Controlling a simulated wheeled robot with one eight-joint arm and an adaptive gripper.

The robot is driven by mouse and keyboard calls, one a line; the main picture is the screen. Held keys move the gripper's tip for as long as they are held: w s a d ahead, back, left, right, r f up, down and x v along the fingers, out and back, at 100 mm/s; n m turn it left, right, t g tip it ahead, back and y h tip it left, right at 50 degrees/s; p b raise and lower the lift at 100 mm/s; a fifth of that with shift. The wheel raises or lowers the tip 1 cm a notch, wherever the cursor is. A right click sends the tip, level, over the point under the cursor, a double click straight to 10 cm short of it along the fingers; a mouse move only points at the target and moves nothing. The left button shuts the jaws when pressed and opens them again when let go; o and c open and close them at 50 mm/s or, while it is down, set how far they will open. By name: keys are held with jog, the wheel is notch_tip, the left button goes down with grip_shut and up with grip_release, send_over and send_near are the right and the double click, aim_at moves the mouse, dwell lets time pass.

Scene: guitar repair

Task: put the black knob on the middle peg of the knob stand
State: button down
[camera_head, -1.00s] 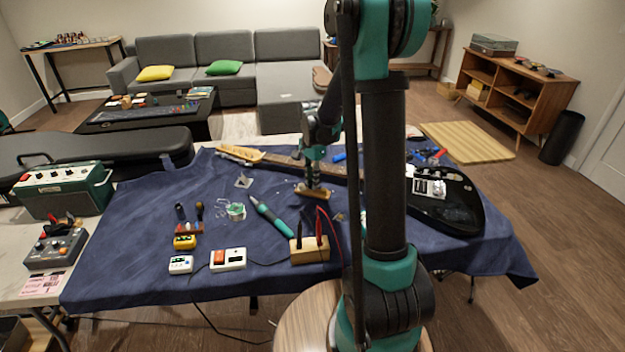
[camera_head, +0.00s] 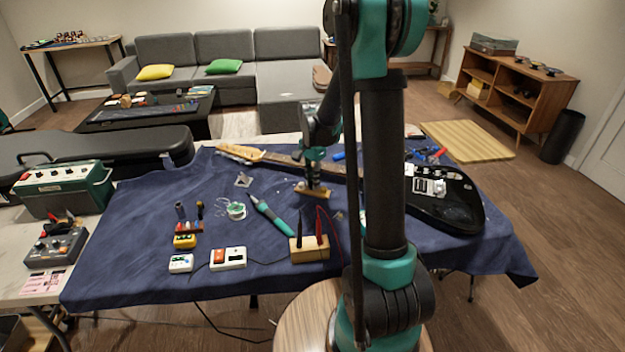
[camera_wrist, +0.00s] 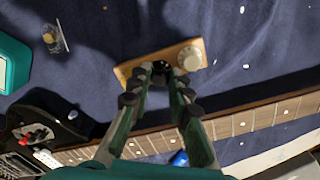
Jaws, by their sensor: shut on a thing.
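The knob stand (camera_wrist: 136,74) is a small wooden block on the blue cloth, with a cream knob (camera_wrist: 190,57) on its right end in the wrist view. The stand also shows in the head view (camera_head: 318,194), below my gripper (camera_head: 312,183). In the wrist view my gripper (camera_wrist: 159,76) is shut on the black knob (camera_wrist: 160,66) over the middle of the stand, beside the cream knob. The fingers and knob hide the middle peg. I cannot tell whether the knob is touching the peg or just above it.
A guitar neck (camera_wrist: 230,124) lies close behind the stand, and the black guitar body (camera_head: 455,205) is to the right. A teal soldering iron (camera_head: 268,214) and a wooden block with probes (camera_head: 308,250) are nearer. Open blue cloth (camera_head: 150,215) lies left.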

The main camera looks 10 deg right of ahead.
jog(key=shift+f, duration=0.15)
jog(key=c, duration=1.3)
grip_release()
jog(key=shift+o, duration=0.2)
jog(key=o, duration=0.4)
jog(key=shift+r, duration=3.5)
